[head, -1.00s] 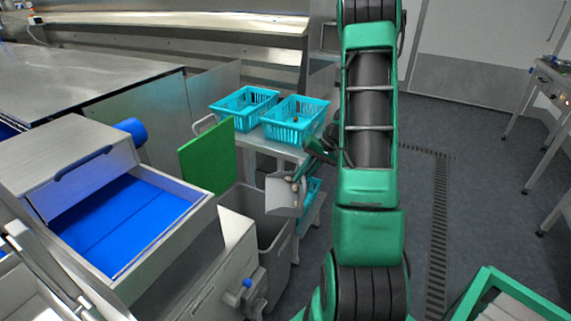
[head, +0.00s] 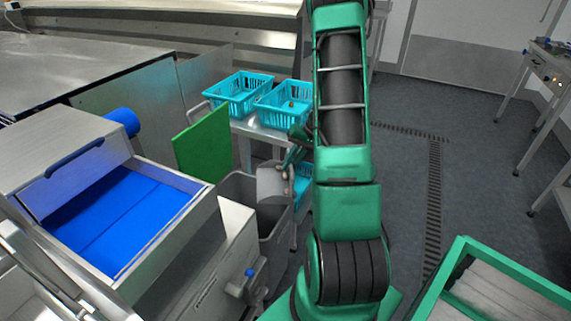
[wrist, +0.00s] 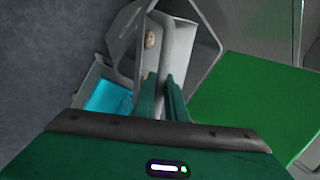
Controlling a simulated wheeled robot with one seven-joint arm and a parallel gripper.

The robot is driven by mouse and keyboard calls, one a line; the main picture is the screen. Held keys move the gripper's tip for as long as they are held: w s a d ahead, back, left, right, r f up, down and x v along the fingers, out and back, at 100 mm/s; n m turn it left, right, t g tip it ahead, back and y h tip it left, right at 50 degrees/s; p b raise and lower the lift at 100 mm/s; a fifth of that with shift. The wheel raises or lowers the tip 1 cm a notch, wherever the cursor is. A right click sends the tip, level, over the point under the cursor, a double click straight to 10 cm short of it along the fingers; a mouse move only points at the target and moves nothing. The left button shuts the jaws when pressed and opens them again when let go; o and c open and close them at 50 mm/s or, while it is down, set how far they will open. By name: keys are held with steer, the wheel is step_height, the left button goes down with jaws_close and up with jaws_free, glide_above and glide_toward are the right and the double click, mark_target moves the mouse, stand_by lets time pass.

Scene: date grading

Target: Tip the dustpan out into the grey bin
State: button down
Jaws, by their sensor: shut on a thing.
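The grey dustpan (head: 271,186) is over the right part of the open grey bin (head: 236,189), tilted. In the wrist view the dustpan (wrist: 177,48) has one brown piece (wrist: 151,39) on it, and the bin's wall (wrist: 207,62) shows around it. In the head view my gripper (head: 294,157) is small and partly hidden by my arm. The bin's floor is too dark to read.
A green board (head: 203,146) stands upright just behind the bin. Two turquoise baskets (head: 238,92) sit on a steel cart behind it. A steel machine with a blue belt (head: 120,222) is at left. A green-framed crate (head: 505,285) is at lower right.

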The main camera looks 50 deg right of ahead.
steer(key=shift+w+a+f+h, duration=0.15)
steer(key=shift+f, duration=0.45)
steer(key=shift+w+a+f+h, duration=0.1)
steer(key=shift+f+h, duration=0.05)
steer(key=shift+f, duration=0.45)
steer(key=shift+w+a+r+g+h, duration=0.25)
steer(key=shift+w+a+g+h, duration=0.45)
steer(key=shift+a, duration=0.2)
steer(key=shift+w+a+r+g+h, duration=0.2)
steer(key=shift+w+a+g+h, duration=0.45)
steer(key=shift+w+a+h, duration=0.15)
steer(key=shift+w+a+r+g+h, duration=0.25)
steer(key=shift+w+a+g+h, duration=0.45)
steer(key=shift+a, duration=0.25)
steer(key=w+a+g+h, duration=0.3)
steer(key=w+a+h, duration=0.1)
steer(key=a, duration=0.1)
steer(key=shift+w+a, duration=0.2)
steer(key=shift+w, duration=0.1)
steer(key=shift+g, duration=0.25)
steer(key=shift+f, duration=0.1)
